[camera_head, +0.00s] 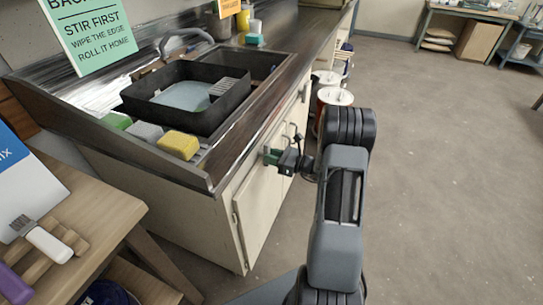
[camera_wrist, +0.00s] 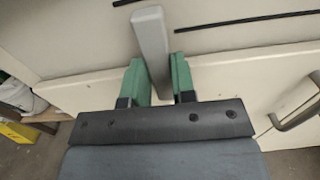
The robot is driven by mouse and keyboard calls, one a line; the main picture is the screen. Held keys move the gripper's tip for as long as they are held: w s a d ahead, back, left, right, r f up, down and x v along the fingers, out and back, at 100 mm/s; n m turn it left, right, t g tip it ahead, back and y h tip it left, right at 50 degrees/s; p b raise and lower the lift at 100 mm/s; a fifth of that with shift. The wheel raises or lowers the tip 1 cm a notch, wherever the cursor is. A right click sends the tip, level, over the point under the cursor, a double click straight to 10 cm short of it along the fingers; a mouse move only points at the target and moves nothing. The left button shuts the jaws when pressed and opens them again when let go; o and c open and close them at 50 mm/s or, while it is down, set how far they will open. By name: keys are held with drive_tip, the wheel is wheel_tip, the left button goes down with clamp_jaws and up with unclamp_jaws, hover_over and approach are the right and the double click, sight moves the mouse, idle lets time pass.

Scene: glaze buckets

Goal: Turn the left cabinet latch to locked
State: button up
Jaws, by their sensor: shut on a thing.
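The left cabinet latch is a grey flat bar (camera_wrist: 151,38) on the cream cabinet front in the wrist view. It runs up the picture from between my green fingers. My gripper (camera_wrist: 157,62) has one finger on each side of the bar and is shut on it. In the head view my gripper (camera_head: 271,157) is at the cream cabinet door (camera_head: 256,205) below the sink counter. There the latch is hidden behind the gripper, and I cannot tell whether it is at locked.
A metal handle (camera_wrist: 296,117) stands out at the right in the wrist view. The steel counter (camera_head: 212,172) overhangs the cabinet and holds a black basin (camera_head: 200,121) and sponges. A wooden table (camera_head: 92,222) is at the left. The floor (camera_head: 440,180) to the right is clear.

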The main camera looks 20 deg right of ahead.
drive_tip(key=shift+s+f, duration=0.1)
drive_tip(key=o, duration=0.9)
drive_tip(key=shift+d, duration=0.1)
drive_tip(key=v, duration=1.3)
drive_tip(key=shift+s+d, duration=0.2)
drive_tip(key=shift+s, duration=0.15)
